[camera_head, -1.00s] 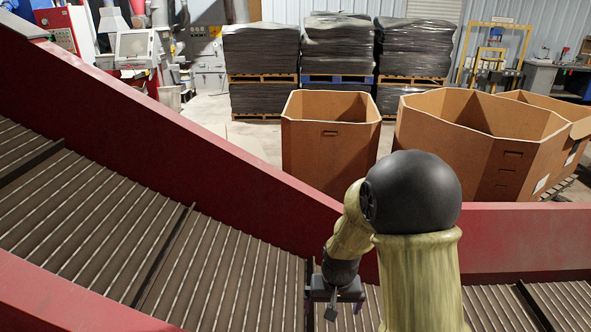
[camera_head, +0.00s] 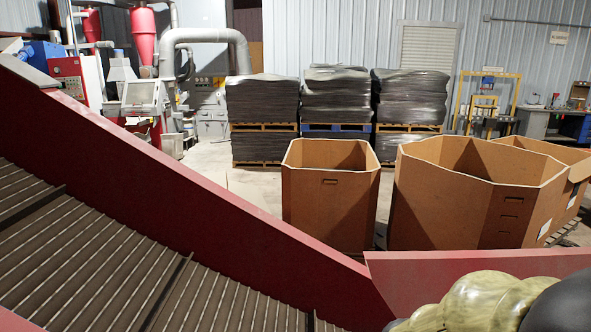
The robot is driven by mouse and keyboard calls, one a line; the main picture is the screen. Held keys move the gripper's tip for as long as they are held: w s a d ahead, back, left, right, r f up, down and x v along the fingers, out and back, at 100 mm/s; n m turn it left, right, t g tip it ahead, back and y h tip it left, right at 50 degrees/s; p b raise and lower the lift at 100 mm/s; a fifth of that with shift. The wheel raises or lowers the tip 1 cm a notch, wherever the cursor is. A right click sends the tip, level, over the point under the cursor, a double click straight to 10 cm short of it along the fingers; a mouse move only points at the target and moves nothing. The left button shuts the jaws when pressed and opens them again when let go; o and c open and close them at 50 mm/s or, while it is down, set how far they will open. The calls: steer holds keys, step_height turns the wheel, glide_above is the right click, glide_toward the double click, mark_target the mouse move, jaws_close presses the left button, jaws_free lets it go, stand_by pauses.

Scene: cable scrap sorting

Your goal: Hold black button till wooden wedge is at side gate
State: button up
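I see no wooden wedge in this view. I cannot make out a black button or a side gate. The ribbed conveyor belt (camera_head: 95,262) slopes down from the left between red side walls (camera_head: 190,170), and the part of it in view is empty. My arm shows only at the bottom right corner, as a pale yellow-green link and a dark round joint. My gripper is out of view, below the picture edge or hidden.
Open brown cardboard boxes (camera_head: 330,205) and (camera_head: 455,205) stand behind the conveyor. Wrapped dark stacks (camera_head: 335,97) sit on pallets further back. A red control cabinet (camera_head: 68,78) and machines stand at the far left. Grey floor is free between them.

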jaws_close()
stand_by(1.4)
